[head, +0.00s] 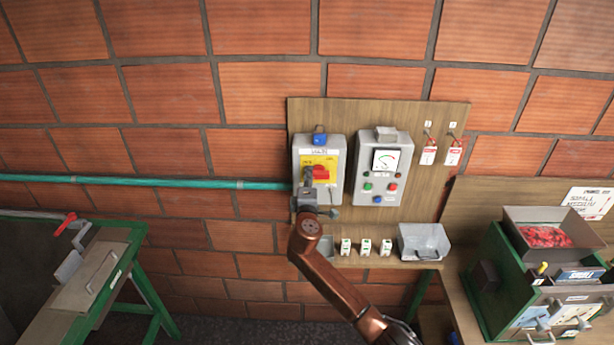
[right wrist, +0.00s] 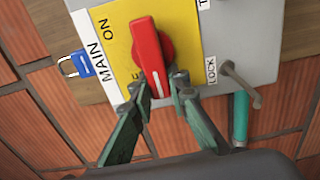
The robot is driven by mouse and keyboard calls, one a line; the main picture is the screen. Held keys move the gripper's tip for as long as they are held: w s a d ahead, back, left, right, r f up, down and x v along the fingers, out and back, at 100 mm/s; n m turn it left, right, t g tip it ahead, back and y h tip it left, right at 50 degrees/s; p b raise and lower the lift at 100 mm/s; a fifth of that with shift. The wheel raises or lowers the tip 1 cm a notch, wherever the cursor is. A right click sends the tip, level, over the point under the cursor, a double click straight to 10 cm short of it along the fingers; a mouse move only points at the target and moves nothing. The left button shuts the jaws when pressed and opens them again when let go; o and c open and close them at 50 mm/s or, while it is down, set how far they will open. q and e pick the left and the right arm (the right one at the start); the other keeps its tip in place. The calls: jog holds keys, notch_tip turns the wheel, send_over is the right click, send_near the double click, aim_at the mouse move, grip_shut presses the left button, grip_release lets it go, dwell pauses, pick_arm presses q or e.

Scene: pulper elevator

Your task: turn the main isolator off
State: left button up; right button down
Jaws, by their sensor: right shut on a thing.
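The main isolator (head: 335,190) is a grey box on the wooden board with a yellow plate and a red rotary handle (head: 320,173). In the right wrist view the red handle (right wrist: 147,45) lies along the picture's vertical, crosswise to the box's upright. "MAIN" and "ON" show on the labels; another marking is partly covered by the handle. My right gripper (right wrist: 158,88) is shut on the handle's near end, one finger on each side. In the head view my right gripper (head: 309,188) partly hides the plate's left side. My left gripper is not in view.
A blue padlock (head: 319,138) hangs at the box's top. A control box (head: 384,165) with a meter and buttons stands right beside it. Red-and-white tags (head: 428,155) hang further right. A teal pipe (head: 150,182) enters from the left.

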jog(key=shift+w+d+f, duration=0.15)
jog(key=shift+d+f, duration=0.15)
jog(key=shift+d, duration=0.35)
jog(key=c, duration=2.1)
grip_release()
jog(key=shift+o, duration=1.3)
jog(key=shift+d+r, duration=0.1)
jog(key=shift+d, duration=0.1)
jog(key=shift+a, duration=0.5)
jog(key=shift+r, duration=0.1)
jog(key=shift+d, duration=0.1)
jog(key=s, duration=1.2)
